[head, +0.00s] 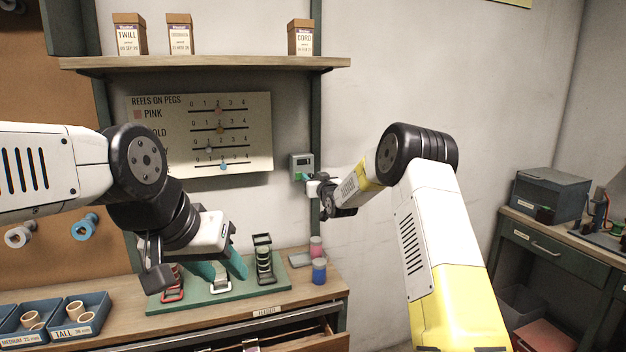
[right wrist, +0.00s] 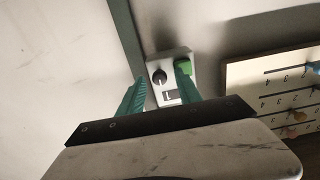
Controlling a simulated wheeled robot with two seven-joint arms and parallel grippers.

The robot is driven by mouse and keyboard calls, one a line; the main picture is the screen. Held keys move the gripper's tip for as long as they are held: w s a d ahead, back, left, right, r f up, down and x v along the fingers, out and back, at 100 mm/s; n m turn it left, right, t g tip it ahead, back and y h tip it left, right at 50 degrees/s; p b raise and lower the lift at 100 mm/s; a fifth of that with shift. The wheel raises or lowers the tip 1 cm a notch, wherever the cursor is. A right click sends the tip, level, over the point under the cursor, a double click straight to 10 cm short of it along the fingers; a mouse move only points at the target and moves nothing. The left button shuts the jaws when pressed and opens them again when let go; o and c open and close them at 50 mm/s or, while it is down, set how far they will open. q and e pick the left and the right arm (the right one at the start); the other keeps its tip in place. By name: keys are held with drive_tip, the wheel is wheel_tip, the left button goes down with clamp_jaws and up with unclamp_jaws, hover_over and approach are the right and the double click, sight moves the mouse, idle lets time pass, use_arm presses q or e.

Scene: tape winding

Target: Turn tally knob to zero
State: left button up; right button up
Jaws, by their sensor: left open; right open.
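In the right wrist view, the box (right wrist: 178,58) shows a round black tally knob (right wrist: 159,77) with a light mark, a bright green patch and a small dark-and-white window. In the head view, my right gripper (head: 304,178) is at the box's lower edge and hides the knob. My left gripper (head: 221,268) is open above the green rack.
A green rack (head: 190,300) with reel stands, and pink and blue spools (head: 319,272), are on the bench. A wall board (head: 150,150) reads "REELS ON PEGS". A shelf (head: 210,64) with boxes is above. Trays (head: 40,335) stand left. The wall right of the post is bare.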

clamp_jaws()
drive_tip(key=shift+m, duration=0.4)
drive_tip(key=m, duration=0.3)
drive_tip(key=shift+d+m, duration=0.1)
drive_tip(key=shift+m, duration=0.3)
drive_tip(key=m, duration=0.4)
drive_tip(key=shift+f, duration=0.1)
drive_tip(key=m, duration=0.5)
drive_tip(key=shift+d+f, duration=0.1)
drive_tip(key=m, duration=0.4)
drive_tip(key=shift+m, duration=0.3)
